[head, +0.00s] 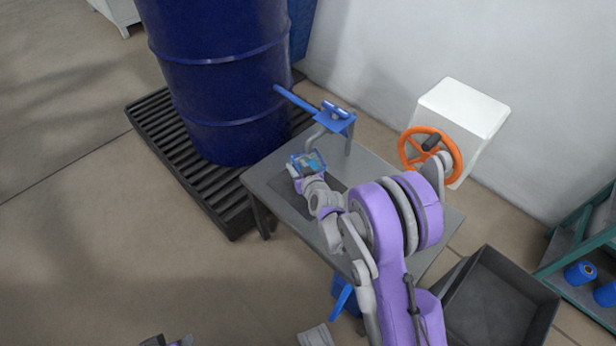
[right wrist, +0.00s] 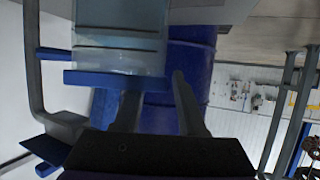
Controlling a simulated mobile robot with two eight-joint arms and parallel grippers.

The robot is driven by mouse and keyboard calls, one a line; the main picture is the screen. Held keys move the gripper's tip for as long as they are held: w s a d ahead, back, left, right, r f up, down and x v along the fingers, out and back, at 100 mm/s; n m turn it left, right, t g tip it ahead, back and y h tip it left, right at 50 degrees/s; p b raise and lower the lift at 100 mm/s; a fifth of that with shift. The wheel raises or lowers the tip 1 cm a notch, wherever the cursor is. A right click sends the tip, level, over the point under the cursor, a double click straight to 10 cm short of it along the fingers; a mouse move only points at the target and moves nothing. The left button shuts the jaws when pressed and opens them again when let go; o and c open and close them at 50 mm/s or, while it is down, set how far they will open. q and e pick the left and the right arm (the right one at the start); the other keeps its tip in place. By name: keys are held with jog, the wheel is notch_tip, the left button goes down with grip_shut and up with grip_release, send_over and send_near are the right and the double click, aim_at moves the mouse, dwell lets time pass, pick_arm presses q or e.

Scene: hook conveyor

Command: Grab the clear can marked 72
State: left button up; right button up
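A clear, pale blue-tinted can (right wrist: 120,45) fills the upper left of the right wrist view, against a flat blue piece (right wrist: 115,79). No 72 can be read on it. In the head view, a small light-blue shape (head: 315,165) beside blue parts shows at the end of my right arm, above the grey table (head: 385,185). My right gripper (right wrist: 154,82) has its two dark fingers apart, one overlapping the can's lower end in the picture and one to its right. I cannot tell whether either touches it.
A blue bracket on a grey post (head: 335,118) stands at the table's back. A dark blue drum (head: 220,75) stands on a black slatted pallet (head: 185,165) to the left. A white box (head: 465,105) with an orange wheel (head: 430,150) and a dark bin (head: 500,300) are right.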

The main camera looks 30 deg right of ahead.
jog(key=shift+w+f, duration=0.2)
jog(key=shift+w, duration=0.3)
grip_shut()
dwell(1.0)
